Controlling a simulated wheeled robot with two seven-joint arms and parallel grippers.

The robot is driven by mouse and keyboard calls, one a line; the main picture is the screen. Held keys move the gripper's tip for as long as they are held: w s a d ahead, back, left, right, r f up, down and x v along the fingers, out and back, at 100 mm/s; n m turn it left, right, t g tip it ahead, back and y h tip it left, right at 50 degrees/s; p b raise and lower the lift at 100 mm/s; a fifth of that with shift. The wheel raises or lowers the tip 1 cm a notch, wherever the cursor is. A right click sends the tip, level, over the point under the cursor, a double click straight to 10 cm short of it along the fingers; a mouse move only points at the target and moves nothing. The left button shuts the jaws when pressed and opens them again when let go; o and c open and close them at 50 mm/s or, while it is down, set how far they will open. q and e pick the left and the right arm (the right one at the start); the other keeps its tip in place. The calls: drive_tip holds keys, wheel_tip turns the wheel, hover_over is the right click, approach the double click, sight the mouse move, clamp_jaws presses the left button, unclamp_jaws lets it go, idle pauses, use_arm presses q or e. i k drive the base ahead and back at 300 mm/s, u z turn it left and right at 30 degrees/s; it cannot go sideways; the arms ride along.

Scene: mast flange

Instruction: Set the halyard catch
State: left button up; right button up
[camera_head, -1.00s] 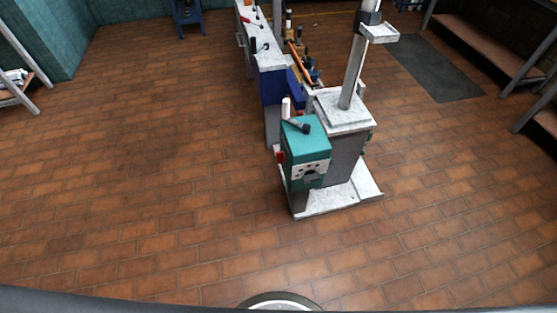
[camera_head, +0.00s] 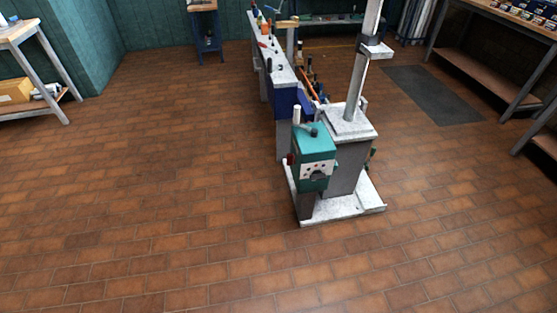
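A pale mast (camera_head: 358,80) rises from a block-shaped pedestal (camera_head: 350,123) right of the picture's middle. A dark collar with a light flange (camera_head: 376,48) sits on the mast near the top edge. I cannot make out which part is the halyard catch. A teal machine head (camera_head: 314,150) with a dark round knob and a red part on its left side stands in front of the pedestal. Neither of my grippers shows in the head view.
The machine's white base plate (camera_head: 345,208) rests on the brown tiled floor. A long bench (camera_head: 275,62) with tools runs behind it. A dark mat (camera_head: 432,93) lies at the back right. Tables (camera_head: 30,40) stand at the left, shelving (camera_head: 480,60) at the right. Floor in front is clear.

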sight(290, 158)
drive_tip(key=u, duration=0.2)
drive_tip(key=i, duration=1.35)
drive_tip(key=z, duration=0.85)
